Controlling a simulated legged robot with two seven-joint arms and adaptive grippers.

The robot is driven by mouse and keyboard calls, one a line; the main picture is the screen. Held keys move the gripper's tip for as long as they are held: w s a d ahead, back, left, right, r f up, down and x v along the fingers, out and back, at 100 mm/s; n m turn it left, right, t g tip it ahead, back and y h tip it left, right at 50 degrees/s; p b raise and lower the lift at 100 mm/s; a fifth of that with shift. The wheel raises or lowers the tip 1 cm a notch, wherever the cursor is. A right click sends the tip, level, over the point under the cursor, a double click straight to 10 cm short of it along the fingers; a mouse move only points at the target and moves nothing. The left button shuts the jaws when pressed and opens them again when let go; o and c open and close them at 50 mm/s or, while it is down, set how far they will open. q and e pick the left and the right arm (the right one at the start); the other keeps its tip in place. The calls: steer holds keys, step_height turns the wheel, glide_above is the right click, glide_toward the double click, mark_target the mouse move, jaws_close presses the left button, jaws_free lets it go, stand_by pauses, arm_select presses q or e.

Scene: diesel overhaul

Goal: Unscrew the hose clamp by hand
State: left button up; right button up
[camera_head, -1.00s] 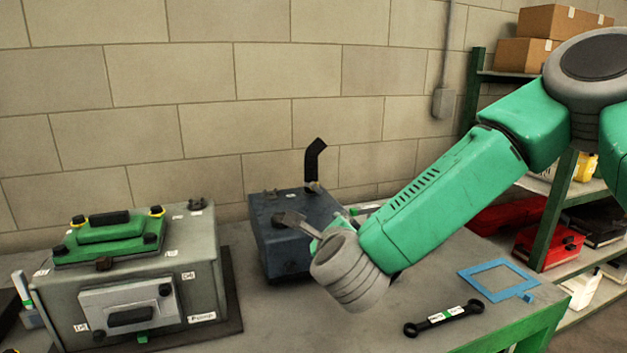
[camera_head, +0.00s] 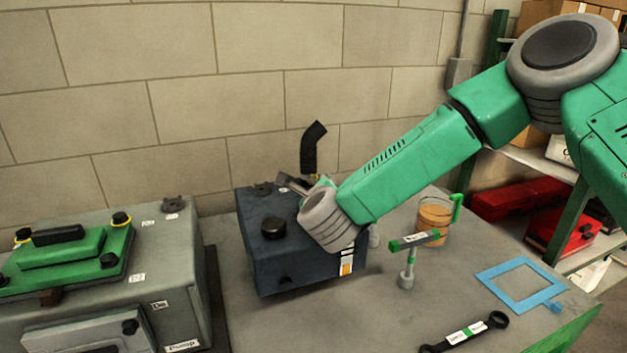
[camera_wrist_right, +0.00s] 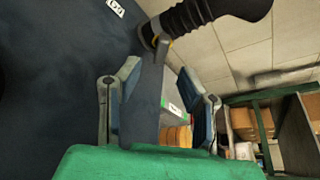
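The black bent hose (camera_head: 313,150) rises from the dark blue box (camera_head: 255,255) near its back edge; it also shows in the right wrist view (camera_wrist_right: 220,8). The hose clamp (camera_wrist_right: 153,36) appears as a small dark fitting with a yellowish bit at the hose base. In the head view my arm hides part of the base. My right gripper (camera_wrist_right: 155,95) has its two fingers spread apart, with the hose base just beyond them. My left gripper is out of view.
A grey pump box (camera_head: 165,270) with a green cover stands left. A T-handle tool (camera_head: 408,262), an orange-filled jug (camera_head: 435,218), a blue frame (camera_head: 520,282) and a black wrench (camera_head: 465,335) lie or stand on the bench right. Shelves stand behind.

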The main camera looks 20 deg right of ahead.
mark_target(315, 183)
steer(key=x, duration=0.4)
steer(key=shift+w+d+p, duration=0.3)
steer(key=shift+d+p, duration=0.05)
steer(key=shift+w+f, duration=0.15)
steer(key=shift+w, duration=0.4)
steer(key=shift+w+a+f, duration=0.1)
steer(key=shift+w+a, duration=0.1)
steer(key=shift+a, duration=0.05)
steer(key=shift+c, duration=0.4)
steer(key=c, duration=0.7)
steer(key=shift+d, duration=0.15)
